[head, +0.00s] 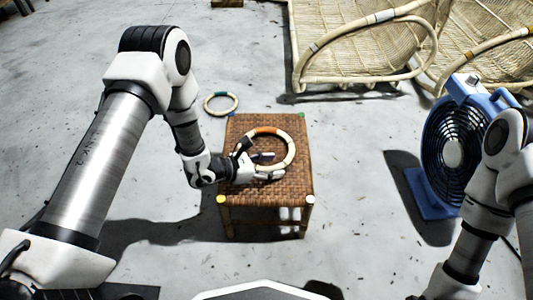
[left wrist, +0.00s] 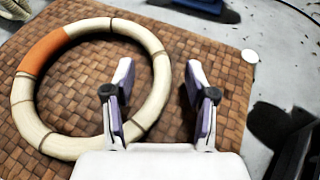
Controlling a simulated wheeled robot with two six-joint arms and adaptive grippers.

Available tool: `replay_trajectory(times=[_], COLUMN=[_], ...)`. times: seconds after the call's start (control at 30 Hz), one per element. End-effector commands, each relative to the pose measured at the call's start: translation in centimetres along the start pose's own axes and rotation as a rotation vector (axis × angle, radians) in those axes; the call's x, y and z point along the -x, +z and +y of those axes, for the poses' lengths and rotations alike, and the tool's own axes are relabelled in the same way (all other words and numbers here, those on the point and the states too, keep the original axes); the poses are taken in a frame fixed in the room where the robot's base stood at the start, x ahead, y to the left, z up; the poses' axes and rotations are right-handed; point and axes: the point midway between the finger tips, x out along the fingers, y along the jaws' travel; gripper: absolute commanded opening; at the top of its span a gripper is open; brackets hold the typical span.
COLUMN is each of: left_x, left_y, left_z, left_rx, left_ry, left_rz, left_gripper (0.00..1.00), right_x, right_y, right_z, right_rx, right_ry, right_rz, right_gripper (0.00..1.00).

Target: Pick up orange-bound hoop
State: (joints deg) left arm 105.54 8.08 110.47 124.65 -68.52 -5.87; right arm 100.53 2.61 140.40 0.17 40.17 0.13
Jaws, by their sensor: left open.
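The orange-bound hoop (head: 291,150) is a cream ring with an orange wrap and thin dark bands. It lies flat on the brown woven stool (head: 245,194). It also shows in the left wrist view (left wrist: 40,52), with the orange wrap at upper left. My left gripper (head: 275,165) is open at the hoop's near side. In the left wrist view my left fingers (left wrist: 160,80) stand apart, with the hoop's rim between them in the picture. One finger is on the inner side of the ring, the other on the outer side. Contact cannot be told. My right gripper is out of view.
A second hoop with green wraps (head: 207,104) lies on the floor behind the stool. A blue fan (head: 452,150) stands at right. Rattan chair frames (head: 355,50) stand at the back right. The grey floor left of the stool is mostly clear.

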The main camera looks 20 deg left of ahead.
Motion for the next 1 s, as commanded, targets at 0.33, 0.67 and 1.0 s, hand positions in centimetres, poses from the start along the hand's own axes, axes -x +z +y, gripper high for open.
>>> replay_trajectory(times=[0.33,0.67,1.0], left_x=[-1.6,-1.6,-1.1], left_y=[0.0,0.0,1.2], left_z=[0.0,0.0,0.0], left_rx=[0.001,0.001,0.0], left_ry=[0.001,0.0,0.0], left_rz=[0.0,0.0,0.0], left_gripper=[0.49,0.0,0.0], right_x=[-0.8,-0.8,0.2], right_y=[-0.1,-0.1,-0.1], right_z=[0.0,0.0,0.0], right_rx=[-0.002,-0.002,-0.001], right_ry=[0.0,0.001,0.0], right_rz=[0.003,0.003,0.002], right_gripper=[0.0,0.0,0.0])
